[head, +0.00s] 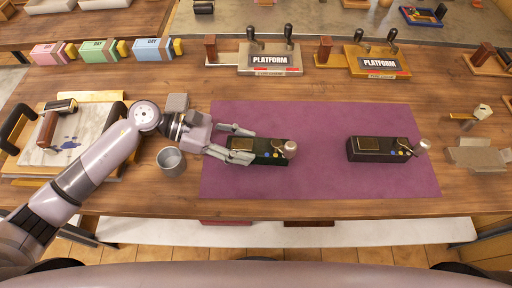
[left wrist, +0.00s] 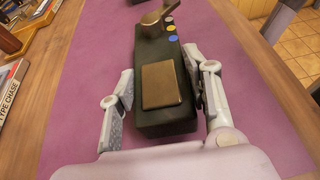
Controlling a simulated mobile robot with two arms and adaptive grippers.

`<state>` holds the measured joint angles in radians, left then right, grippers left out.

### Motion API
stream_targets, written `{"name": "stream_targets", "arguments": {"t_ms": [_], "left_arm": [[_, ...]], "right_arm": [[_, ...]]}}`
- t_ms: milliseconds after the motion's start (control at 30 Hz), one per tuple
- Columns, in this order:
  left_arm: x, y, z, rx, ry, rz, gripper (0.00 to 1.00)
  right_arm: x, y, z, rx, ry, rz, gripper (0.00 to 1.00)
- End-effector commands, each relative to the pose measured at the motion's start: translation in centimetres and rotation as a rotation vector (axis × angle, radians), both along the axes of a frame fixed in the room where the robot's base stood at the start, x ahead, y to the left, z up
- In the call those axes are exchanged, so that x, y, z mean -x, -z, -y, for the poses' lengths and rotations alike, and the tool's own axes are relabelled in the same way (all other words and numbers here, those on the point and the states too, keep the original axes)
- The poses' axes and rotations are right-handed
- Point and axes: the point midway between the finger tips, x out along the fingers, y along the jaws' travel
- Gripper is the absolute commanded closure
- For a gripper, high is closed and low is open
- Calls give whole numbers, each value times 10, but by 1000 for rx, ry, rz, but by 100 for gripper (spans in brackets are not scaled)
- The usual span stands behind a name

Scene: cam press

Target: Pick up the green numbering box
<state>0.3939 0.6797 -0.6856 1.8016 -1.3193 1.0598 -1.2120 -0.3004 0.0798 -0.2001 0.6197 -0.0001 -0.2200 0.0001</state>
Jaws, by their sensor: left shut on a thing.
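The green numbering box (head: 270,152) is a dark green block with a brass plate, coloured buttons and a round knob at its right end. It lies on the left part of the purple mat (head: 318,178). My left gripper (head: 248,148) is shut on it, one finger along each long side, near its left end. In the left wrist view the box (left wrist: 164,122) sits between both fingers. Whether it is lifted off the mat I cannot tell. A similar, darker box (head: 372,152) stands on the mat's right part. My right gripper is not in view.
A grey metal cup (head: 171,160) stands just left of the mat, close to my left arm. Two platform presses (head: 270,60) (head: 378,62) stand behind the mat. A cardboard tray (head: 478,155) is at the right. The mat between the boxes is clear.

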Motion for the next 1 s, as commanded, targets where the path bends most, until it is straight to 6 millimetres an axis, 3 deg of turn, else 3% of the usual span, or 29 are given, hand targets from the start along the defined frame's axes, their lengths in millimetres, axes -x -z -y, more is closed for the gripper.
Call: {"name": "stream_targets", "arguments": {"t_ms": [267, 467, 1000], "left_arm": [[-1, -7, 0, 3, 1, 4, 100], [-1, -32, 0, 2, 1, 7, 100], [0, -170, 0, 3, 1, 8, 100]], "right_arm": [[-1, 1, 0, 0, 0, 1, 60], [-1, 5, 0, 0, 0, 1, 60], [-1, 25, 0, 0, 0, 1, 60]]}}
